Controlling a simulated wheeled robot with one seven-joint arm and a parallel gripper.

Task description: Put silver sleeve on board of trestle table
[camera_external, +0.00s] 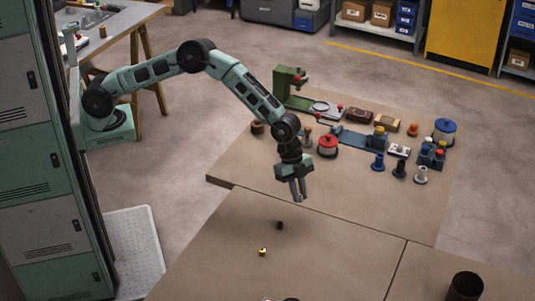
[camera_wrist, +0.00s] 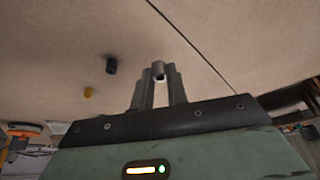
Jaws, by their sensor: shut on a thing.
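My gripper (camera_external: 299,195) hangs above the brown worktable, fingers pointing down. In the wrist view my gripper (camera_wrist: 158,82) is shut on a small silver sleeve (camera_wrist: 158,67), whose open end shows between the fingertips. In the external view the sleeve is too small to make out clearly. The trestle table (camera_external: 127,19) stands at the upper left, behind my arm, with a grey board and wooden legs.
A black sleeve (camera_external: 280,225) and a brass-yellow piece (camera_external: 262,252) stand on the brown worktable (camera_external: 330,240) near my gripper. Behind are a green press (camera_external: 287,85), a red-topped spool (camera_external: 328,145) and several fittings. A locker (camera_external: 35,150) stands at the left.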

